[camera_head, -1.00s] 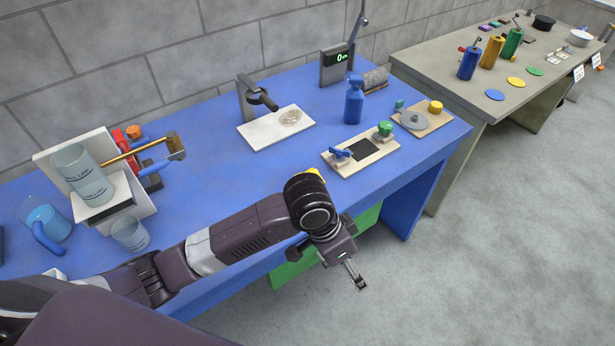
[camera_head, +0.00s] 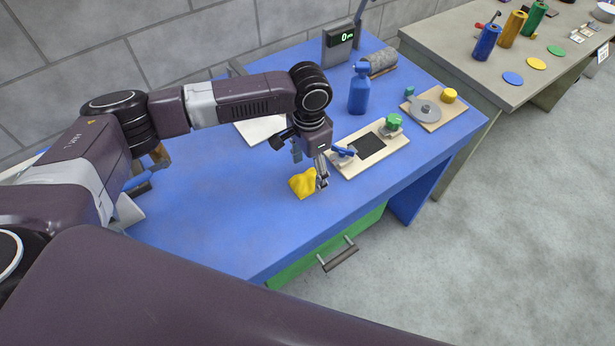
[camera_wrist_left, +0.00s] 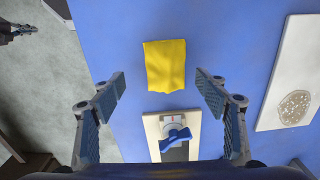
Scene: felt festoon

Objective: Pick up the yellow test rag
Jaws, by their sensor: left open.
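The yellow test rag (camera_head: 302,183) lies on the blue table near its front edge in the head view. It also shows in the left wrist view (camera_wrist_left: 165,66), as a slightly creased rectangle centred ahead of the fingers. My left gripper (camera_head: 321,178) points down at the rag's right side in the head view. In the left wrist view the left gripper's two fingers (camera_wrist_left: 160,97) are wide apart with nothing between them, and the rag lies just beyond them.
A cream board with a blue-handled clamp (camera_head: 372,146) and green knob lies right of the rag. A blue spray bottle (camera_head: 359,90) stands behind it. A white board (camera_wrist_left: 292,70) lies nearby. The blue table (camera_head: 235,222) is clear left of the rag.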

